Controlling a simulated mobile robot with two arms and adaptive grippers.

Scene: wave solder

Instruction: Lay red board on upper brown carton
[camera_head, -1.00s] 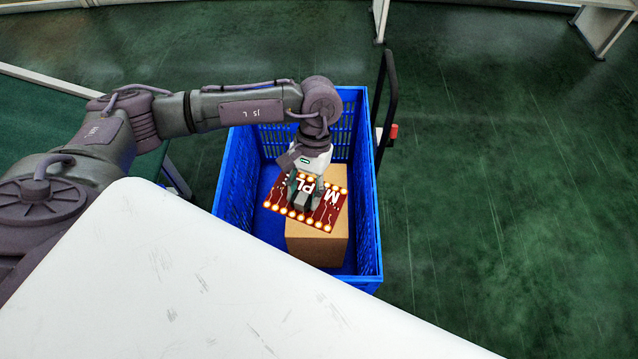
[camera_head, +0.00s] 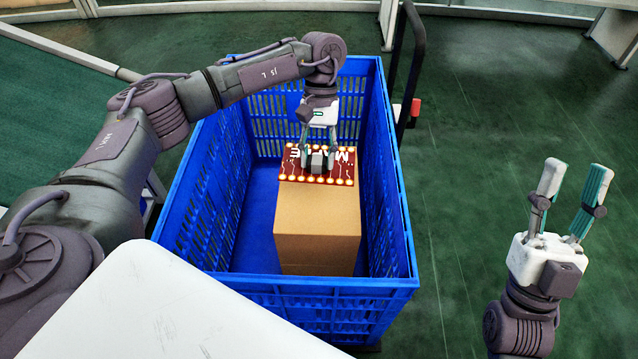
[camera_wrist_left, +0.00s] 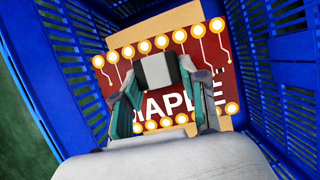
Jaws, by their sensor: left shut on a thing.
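The red board (camera_head: 335,175), with white letters and gold round pads, is over the far part of the brown carton (camera_head: 317,212). My left gripper (camera_head: 317,163) points down and is shut on the grey block on the board's top. In the left wrist view the board (camera_wrist_left: 205,75) spans the view, with carton cardboard (camera_wrist_left: 170,20) showing beyond it. I cannot tell whether the board touches the carton. Only one carton can be made out clearly. My right gripper (camera_head: 575,180) is open and empty, pointing up at the right, outside the crate.
The carton stands in a blue slatted crate (camera_head: 335,300), whose walls surround the left gripper. A dark cart handle with a red part (camera_head: 415,110) stands right of the crate. A white surface (camera_head: 130,320) fills the lower left. Green floor at the right is free.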

